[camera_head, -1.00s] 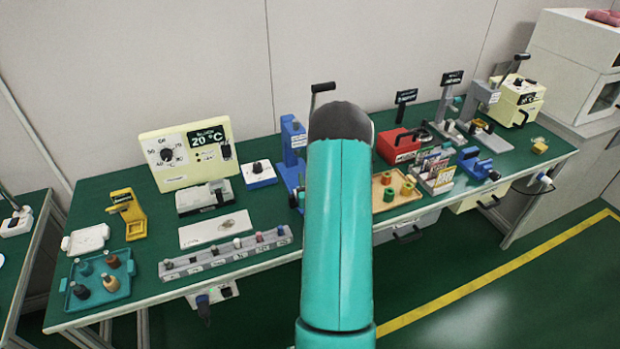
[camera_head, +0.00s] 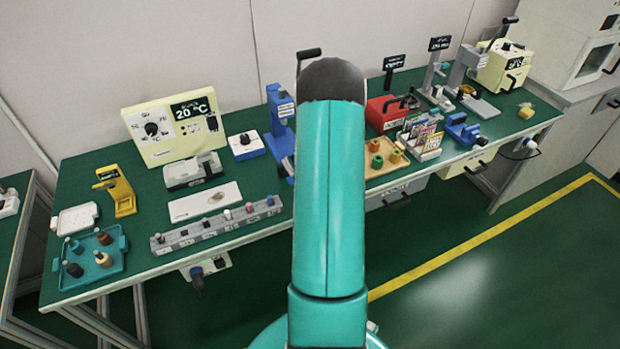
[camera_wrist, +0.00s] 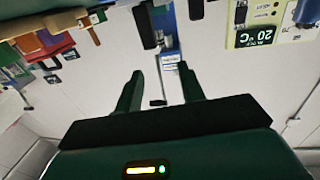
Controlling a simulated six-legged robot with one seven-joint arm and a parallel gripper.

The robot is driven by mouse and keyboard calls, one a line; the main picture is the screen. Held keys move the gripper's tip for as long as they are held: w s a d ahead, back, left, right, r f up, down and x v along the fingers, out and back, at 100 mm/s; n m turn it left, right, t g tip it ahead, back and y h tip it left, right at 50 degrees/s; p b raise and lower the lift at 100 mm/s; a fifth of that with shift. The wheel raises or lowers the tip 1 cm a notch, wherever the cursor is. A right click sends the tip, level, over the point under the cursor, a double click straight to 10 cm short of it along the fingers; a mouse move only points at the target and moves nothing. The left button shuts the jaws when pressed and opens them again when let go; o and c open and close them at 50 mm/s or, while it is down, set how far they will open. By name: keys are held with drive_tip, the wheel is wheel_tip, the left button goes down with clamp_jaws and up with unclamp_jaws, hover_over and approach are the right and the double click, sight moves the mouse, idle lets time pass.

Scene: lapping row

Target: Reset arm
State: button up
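My arm (camera_head: 330,200) rises straight up in the middle of the head view, teal with a dark grey rounded top. It hides part of the bench and part of the blue lever press (camera_head: 281,120). My gripper (camera_wrist: 160,70) is out of sight in the head view. In the wrist view its two dark fingers stand apart with nothing held between them. That view is upside down; the blue press (camera_wrist: 170,60) and its black lever show beyond the fingers, and I cannot tell how far off they are.
The green bench (camera_head: 225,165) carries a temperature unit (camera_head: 172,128), a teal tray (camera_head: 117,265), a grey holder row (camera_head: 215,231), a red box (camera_head: 385,113) and a tan tray (camera_head: 375,170). Green floor (camera_head: 470,270) with a yellow line is clear in front.

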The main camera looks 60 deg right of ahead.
drive_tip(key=shift+s+a, duration=0.3)
drive_tip(key=shift+s, duration=0.05)
drive_tip(key=shift+w, duration=0.1)
idle(0.4)
drive_tip(key=w+a+r+n+g+y, duration=0.1)
drive_tip(key=w+a+r+y, duration=0.15)
drive_tip(key=w+r, duration=0.2)
drive_tip(key=w+a+r+n+y, duration=0.2)
drive_tip(key=w+a+r, duration=0.2)
drive_tip(key=w, duration=0.2)
drive_tip(key=w+a+r+n+g+y, duration=0.1)
drive_tip(key=w+a+r+g+y, duration=0.15)
drive_tip(key=a+r, duration=0.55)
drive_tip(key=s+a+r+n+g+y, duration=0.2)
drive_tip(key=s+a+r, duration=0.2)
drive_tip(key=s+a, duration=0.4)
drive_tip(key=s+a+r+n+g+y, duration=0.2)
drive_tip(key=s+a, duration=0.6)
drive_tip(key=a, duration=0.9)
wheel_tip(320, 180, up, 2)
drive_tip(key=shift+s+r+g+y, duration=0.15)
drive_tip(key=shift+s+g+y, duration=0.15)
drive_tip(key=shift+g, duration=0.05)
